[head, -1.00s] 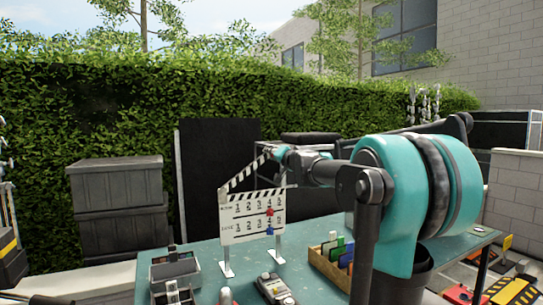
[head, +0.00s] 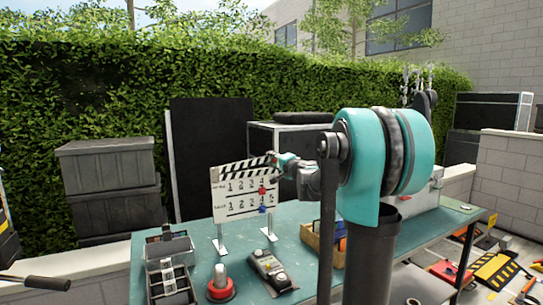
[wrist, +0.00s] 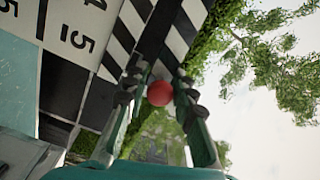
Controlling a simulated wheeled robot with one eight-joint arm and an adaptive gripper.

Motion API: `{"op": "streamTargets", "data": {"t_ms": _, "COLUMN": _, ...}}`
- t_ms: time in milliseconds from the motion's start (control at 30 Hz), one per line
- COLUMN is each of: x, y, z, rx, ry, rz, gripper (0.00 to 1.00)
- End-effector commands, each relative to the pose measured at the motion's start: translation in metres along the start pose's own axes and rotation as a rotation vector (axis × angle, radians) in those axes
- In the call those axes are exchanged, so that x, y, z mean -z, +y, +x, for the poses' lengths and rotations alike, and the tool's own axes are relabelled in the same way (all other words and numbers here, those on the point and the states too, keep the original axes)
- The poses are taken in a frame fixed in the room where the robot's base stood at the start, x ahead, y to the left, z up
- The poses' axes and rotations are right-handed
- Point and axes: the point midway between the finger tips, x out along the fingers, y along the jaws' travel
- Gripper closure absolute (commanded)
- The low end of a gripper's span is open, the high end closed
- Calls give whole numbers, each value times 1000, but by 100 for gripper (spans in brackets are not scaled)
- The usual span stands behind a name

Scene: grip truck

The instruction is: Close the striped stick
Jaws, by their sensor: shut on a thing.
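The white clapperboard (head: 240,200) stands upright on two small feet on the table. Its black-and-white striped stick (head: 243,164) lies low along the board's top edge in the head view, at a very slight tilt. I cannot tell whether a thin gap is left. My gripper (head: 279,161) is at the stick's right end. In the wrist view my gripper (wrist: 160,82) is shut around the stick's end, with a red ball-shaped knob (wrist: 159,93) between the fingers. The stripes (wrist: 182,32) run up beyond the fingertips, beside the board's numbered face (wrist: 75,30).
The teal table (head: 205,250) also holds a red-based button device (head: 221,288), a grey handheld device (head: 270,268) and black-and-grey boxes (head: 168,265) at front left. Dark crates (head: 108,185) stand behind the table.

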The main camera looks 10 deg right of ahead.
Motion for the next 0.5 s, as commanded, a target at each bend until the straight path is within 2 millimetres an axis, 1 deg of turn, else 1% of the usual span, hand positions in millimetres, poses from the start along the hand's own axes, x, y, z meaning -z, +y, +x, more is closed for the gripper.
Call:
{"op": "streamTargets", "data": {"t_ms": 167, "x": 0, "y": 0, "z": 0, "rx": -1, "ry": 0, "rz": -5, "gripper": 100}}
{"op": "streamTargets", "data": {"t_ms": 200, "x": 0, "y": 0, "z": 0, "rx": -1, "ry": 0, "rz": -5, "gripper": 71}}
{"op": "streamTargets", "data": {"t_ms": 300, "x": 0, "y": 0, "z": 0, "rx": -1, "ry": 0, "rz": -4, "gripper": 58}}
{"op": "streamTargets", "data": {"t_ms": 500, "x": 0, "y": 0, "z": 0, "rx": 0, "ry": 0, "rz": -4, "gripper": 58}}
